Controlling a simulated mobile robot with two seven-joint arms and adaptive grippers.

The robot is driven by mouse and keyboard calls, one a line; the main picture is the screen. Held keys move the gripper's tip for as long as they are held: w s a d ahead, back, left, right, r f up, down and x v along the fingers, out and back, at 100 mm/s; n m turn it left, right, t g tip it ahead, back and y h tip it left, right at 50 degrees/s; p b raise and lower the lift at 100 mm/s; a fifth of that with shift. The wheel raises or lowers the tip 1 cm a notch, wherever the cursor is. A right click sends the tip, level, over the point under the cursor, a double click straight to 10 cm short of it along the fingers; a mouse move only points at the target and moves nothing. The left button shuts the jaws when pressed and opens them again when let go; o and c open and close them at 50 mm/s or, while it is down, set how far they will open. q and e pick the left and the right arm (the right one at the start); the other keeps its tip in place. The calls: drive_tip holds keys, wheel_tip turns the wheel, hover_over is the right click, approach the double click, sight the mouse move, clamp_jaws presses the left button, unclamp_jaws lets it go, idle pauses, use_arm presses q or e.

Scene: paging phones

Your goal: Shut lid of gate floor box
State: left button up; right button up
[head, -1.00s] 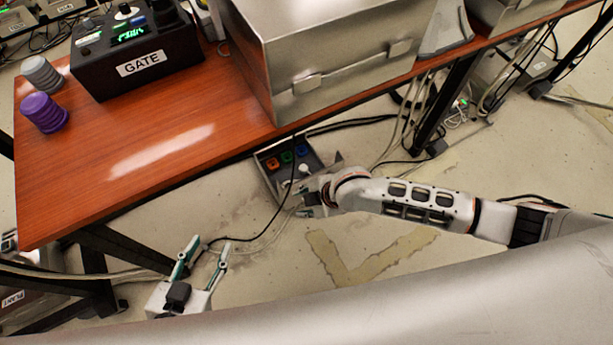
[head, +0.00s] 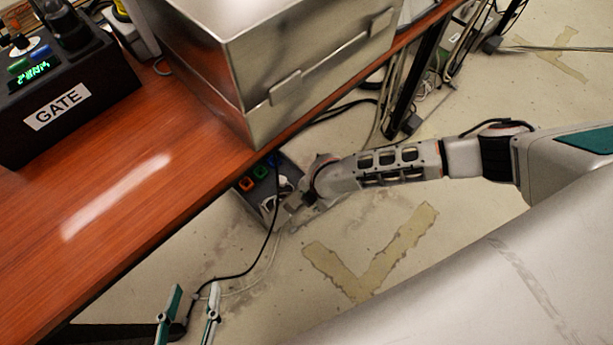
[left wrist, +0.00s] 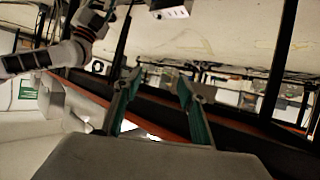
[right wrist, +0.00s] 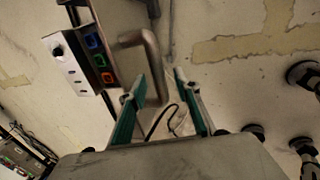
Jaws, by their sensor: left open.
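The floor box (head: 262,187), dark grey with orange, green and blue sockets, sits on the floor under the table edge. My right gripper (head: 287,208) is at the box's near side in the head view. In its wrist view (right wrist: 160,82) its fingers are apart and empty, close to the panel. My left gripper (head: 194,294) is open and empty, low in the head view, away from the box.
The wooden table (head: 130,215) overhangs the box and carries a metal case (head: 270,60) and a black GATE unit (head: 60,105). A black cable (head: 255,262) runs over the floor beside the box. A table leg (head: 408,85) stands behind.

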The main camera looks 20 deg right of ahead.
drive_tip(key=shift+w+f, duration=0.1)
drive_tip(key=shift+f, duration=0.6)
drive_tip(key=shift+w+r, duration=0.1)
drive_tip(key=shift+w, duration=0.05)
drive_tip(key=shift+a, duration=0.1)
clamp_jaws()
use_arm(q)
drive_tip(key=shift+w+d+r, duration=0.2)
drive_tip(key=shift+w+r, duration=0.15)
drive_tip(key=shift+r, duration=0.2)
